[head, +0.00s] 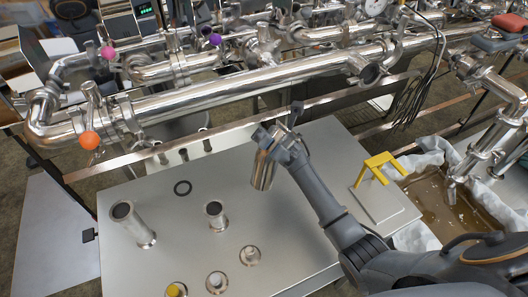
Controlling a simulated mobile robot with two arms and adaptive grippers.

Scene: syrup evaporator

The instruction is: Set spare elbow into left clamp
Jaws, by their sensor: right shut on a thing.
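My right gripper (277,122) is shut on a short shiny steel pipe piece, taken as the spare elbow (263,172), and holds it above the metal table. Its upper part and any bend are hidden by the gripper. At the left end of the steel pipework, a clamp with an orange knob (89,140) sits on the pipe joint. Clamps with a pink knob (108,53) and a purple knob (215,40) are farther back. I cannot tell which is the left clamp. My left gripper is not in view.
A yellow stand (378,168) is at right, beside a basin of brown liquid (440,203). The long pipe (250,83) bounds the back.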

